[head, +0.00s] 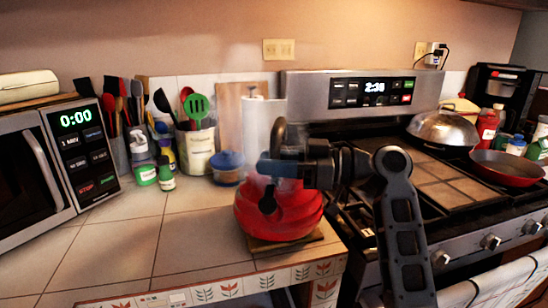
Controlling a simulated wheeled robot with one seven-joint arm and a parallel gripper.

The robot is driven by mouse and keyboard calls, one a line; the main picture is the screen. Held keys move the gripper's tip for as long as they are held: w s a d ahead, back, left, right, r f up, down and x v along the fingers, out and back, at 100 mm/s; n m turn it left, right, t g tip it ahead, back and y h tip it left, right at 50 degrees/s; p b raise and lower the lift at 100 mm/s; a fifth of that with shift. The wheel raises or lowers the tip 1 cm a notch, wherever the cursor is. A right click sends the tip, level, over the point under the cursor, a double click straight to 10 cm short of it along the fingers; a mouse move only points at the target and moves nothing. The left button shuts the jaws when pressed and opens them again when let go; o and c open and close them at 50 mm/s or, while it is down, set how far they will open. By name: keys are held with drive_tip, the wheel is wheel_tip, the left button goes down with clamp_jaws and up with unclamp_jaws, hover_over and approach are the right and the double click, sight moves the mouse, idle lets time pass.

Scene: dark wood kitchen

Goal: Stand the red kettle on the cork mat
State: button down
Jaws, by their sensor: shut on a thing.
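The red kettle (279,217) is upright over the cork mat (290,243) near the counter's front right corner. Its body covers most of the mat, and I cannot tell whether its base touches the mat. My gripper (268,170) is at the top of the kettle, in front of its dark handle (280,130), and is shut on the kettle. The fingertips and the exact point of hold are partly hidden.
The stove (440,190) adjoins the counter on the right, with a domed silver pan (443,127) and a red pan (507,167). A microwave (50,155) stands at left. Utensil crocks (197,148) and a blue-lidded jar (228,168) stand behind. The tiled counter (165,225) left of the kettle is clear.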

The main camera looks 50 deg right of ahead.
drive_tip(key=shift+f, duration=0.25)
drive_tip(key=shift+f+b, duration=0.6)
drive_tip(key=shift+b, duration=0.05)
idle(0.5)
drive_tip(key=c, duration=0.7)
unclamp_jaws()
drive_tip(key=shift+f, duration=0.15)
drive_tip(key=b+v, duration=0.1)
drive_tip(key=v, duration=0.7)
